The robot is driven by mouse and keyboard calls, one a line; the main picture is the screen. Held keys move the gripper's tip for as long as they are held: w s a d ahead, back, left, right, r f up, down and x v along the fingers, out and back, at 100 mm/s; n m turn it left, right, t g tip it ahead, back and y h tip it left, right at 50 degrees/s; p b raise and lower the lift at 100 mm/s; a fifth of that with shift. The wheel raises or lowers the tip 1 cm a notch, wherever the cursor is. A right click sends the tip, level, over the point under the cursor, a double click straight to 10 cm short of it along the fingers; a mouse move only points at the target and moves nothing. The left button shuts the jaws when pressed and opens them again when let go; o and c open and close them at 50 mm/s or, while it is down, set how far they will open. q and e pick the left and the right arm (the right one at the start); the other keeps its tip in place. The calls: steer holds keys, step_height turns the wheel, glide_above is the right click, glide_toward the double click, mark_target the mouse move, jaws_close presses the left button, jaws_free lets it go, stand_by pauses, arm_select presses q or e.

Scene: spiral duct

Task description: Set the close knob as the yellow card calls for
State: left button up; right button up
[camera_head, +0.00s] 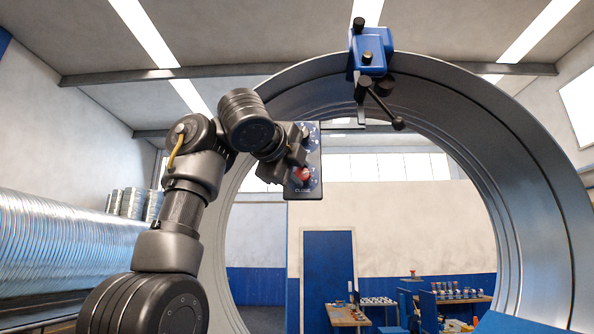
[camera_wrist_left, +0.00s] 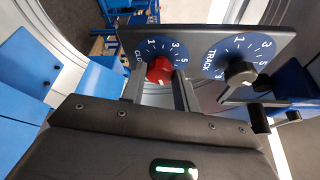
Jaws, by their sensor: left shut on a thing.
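The close knob is a red knob (camera_head: 303,175) on a blue numbered dial, low on a dark control panel (camera_head: 314,142) with the word CLOSE under it. It also shows in the left wrist view (camera_wrist_left: 159,69). My left gripper (camera_head: 293,166) is at the panel and is shut on the red knob, with a finger on each side of it in the left wrist view (camera_wrist_left: 160,84). A black knob (camera_wrist_left: 240,73) on a second dial, marked TRACK, sits beside it. The number the red knob points to cannot be read. I see no yellow card. My right gripper is not in view.
A large metal ring (camera_head: 540,190) stands around and behind the panel. A blue clamp unit (camera_head: 370,52) with a black lever sits at its top. Ribbed metal ducting (camera_head: 60,245) lies at the left. Workbenches (camera_head: 348,316) stand far behind, through the ring.

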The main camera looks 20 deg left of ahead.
arm_select(q)
steer(key=shift+r, duration=0.1)
stand_by(0.5)
steer(key=o, duration=1)
steer(key=shift+w, duration=0.1)
steer(key=shift+c, duration=0.2)
steer(key=shift+s+f+b, duration=0.2)
steer(key=shift+s+b, duration=0.35)
steer(key=s+a+r+b, duration=0.1)
steer(key=s+b, duration=0.4)
steer(key=s, duration=0.4)
steer(key=shift+s+a+r, duration=0.25)
steer(key=shift+s, duration=0.05)
